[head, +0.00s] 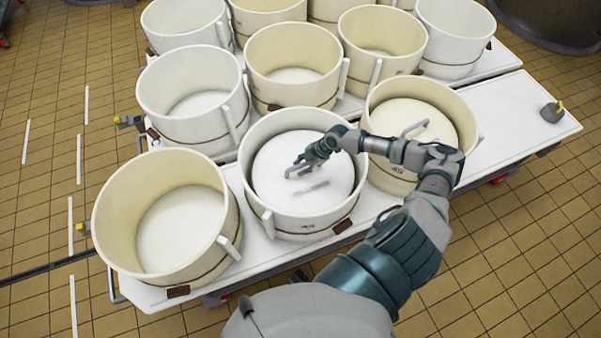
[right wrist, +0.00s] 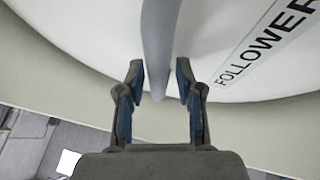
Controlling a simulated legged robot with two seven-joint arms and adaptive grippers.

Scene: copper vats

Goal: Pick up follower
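A white round follower (head: 283,178) lies inside the front middle vat (head: 252,200). In the right wrist view the follower (right wrist: 235,30) bears the printed word FOLLOWER, and its grey handle bar (right wrist: 160,40) runs down between my fingers. My right gripper (head: 300,169) is over the follower, inside the vat's rim. In the right wrist view the right gripper (right wrist: 161,82) is open, with a finger on each side of the bar and small gaps visible. A second follower (head: 410,122) with a handle sits in the vat to the right. My left gripper is out of view.
Several cream vats stand close together on white pallets. An empty vat (head: 165,225) stands at the front left. My right forearm passes over the right vat (head: 456,100). The pallet's right end (head: 515,110) is mostly bare, with a small grey object (head: 552,113) at its edge.

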